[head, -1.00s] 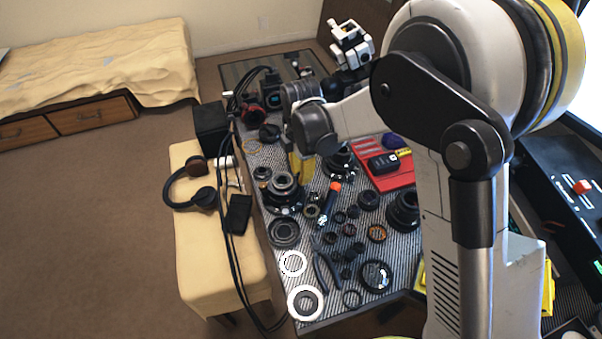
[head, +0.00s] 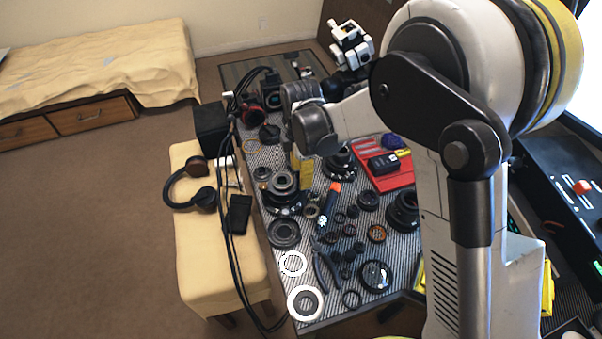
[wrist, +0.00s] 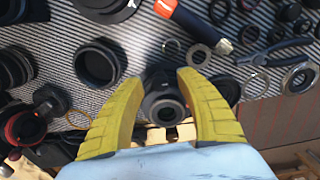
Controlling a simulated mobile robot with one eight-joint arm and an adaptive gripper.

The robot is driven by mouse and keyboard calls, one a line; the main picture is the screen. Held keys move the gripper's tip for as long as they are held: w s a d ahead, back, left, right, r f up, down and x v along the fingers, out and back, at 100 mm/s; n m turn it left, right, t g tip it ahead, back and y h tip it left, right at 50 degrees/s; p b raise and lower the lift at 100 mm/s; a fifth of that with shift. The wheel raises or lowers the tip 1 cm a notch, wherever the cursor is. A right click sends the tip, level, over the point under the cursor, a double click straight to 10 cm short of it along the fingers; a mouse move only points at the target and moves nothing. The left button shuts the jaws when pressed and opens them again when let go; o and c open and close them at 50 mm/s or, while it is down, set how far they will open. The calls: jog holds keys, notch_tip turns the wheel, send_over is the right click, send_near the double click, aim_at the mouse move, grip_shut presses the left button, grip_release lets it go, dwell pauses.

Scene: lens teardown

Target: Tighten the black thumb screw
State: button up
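My gripper (wrist: 162,80) is open, with its two yellow fingers spread apart in the wrist view. A dark round part with a ringed opening (wrist: 166,108) shows between the fingers. I cannot tell whether either finger touches it. In the head view my gripper (head: 301,172) points down over the middle of the striped mat, partly hidden behind my wrist. I cannot pick out the black thumb screw for certain in either view; it may be hidden or too small.
The striped work mat (head: 318,270) is crowded with lens parts and rings. Pliers (head: 325,268) and an orange-tipped tool (head: 328,205) lie near its middle. A red tray (head: 392,181) is at right. A cream bench (head: 205,255) with headphones (head: 190,186) stands at left.

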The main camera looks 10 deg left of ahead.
jog(key=shift+r, duration=0.15)
notch_tip(320, 180, up, 12)
dwell(0.4)
jog(key=shift+d, duration=0.1)
